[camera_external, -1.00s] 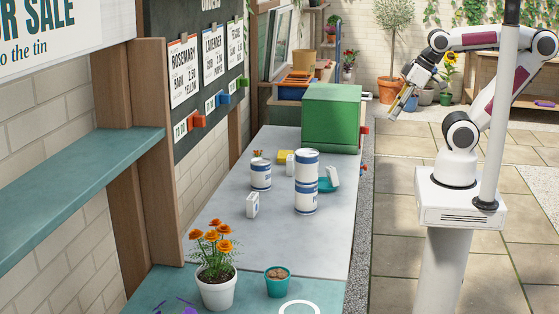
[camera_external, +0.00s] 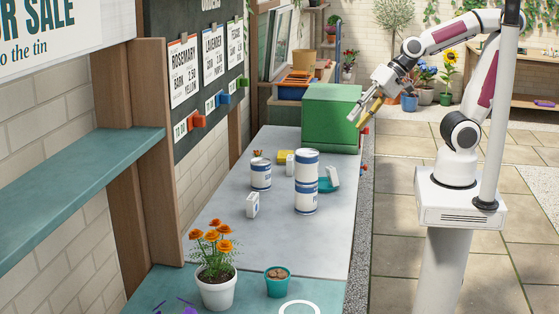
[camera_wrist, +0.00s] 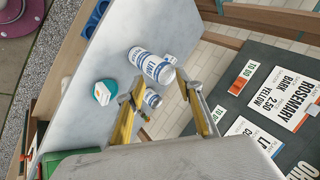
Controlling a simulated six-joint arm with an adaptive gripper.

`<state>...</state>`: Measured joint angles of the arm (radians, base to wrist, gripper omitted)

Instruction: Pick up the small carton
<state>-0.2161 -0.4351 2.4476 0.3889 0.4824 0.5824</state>
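A small white carton (camera_external: 252,204) with blue markings stands on the grey counter, left of and nearer than the stacked cans. In the wrist view a white carton (camera_wrist: 169,58) shows partly behind a can. Another small white piece (camera_external: 332,176) leans on a teal item at the right of the cans; it also shows in the wrist view (camera_wrist: 101,93). A third small white piece (camera_external: 290,167) stands by a yellow item. My gripper (camera_external: 357,118) is in the air beside the green box, apart from all of these. Its yellow fingers (camera_wrist: 160,82) are spread and empty.
Two white-blue cans (camera_external: 306,180) are stacked mid-counter, with a single can (camera_external: 261,174) to their left. The green box (camera_external: 331,118) stands at the far end. A flower pot (camera_external: 217,289) and a teal pot (camera_external: 277,283) stand in front. The near grey counter is clear.

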